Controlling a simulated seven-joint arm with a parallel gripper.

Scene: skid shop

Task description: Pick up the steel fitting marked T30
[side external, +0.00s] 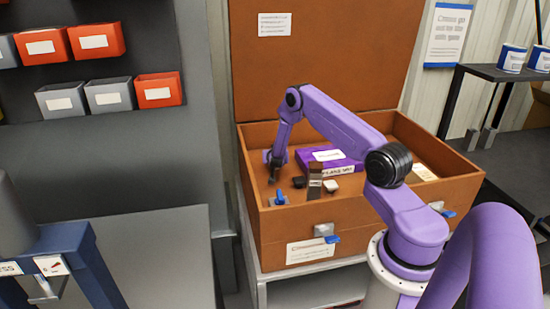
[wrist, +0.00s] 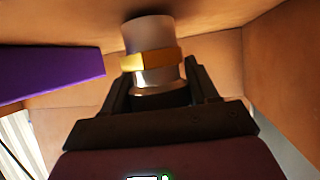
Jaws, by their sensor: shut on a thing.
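My gripper (side external: 274,172) is down inside the left part of an open brown crate (side external: 310,220). In the wrist view my gripper (wrist: 152,85) is shut on a short cylindrical fitting (wrist: 150,35). The fitting is pale metal with a brass-coloured band around its middle and sits between the two dark fingers. No T30 mark can be read on it. In the side view the fitting is too small and too hidden by the gripper to make out.
A purple box (side external: 328,158) lies in the crate right of my gripper; it also shows in the wrist view (wrist: 50,75). A blue piece (side external: 279,197), a dark upright piece (side external: 315,182) and a white-and-dark piece (side external: 331,186) stand nearby. Crate walls surround the gripper closely.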

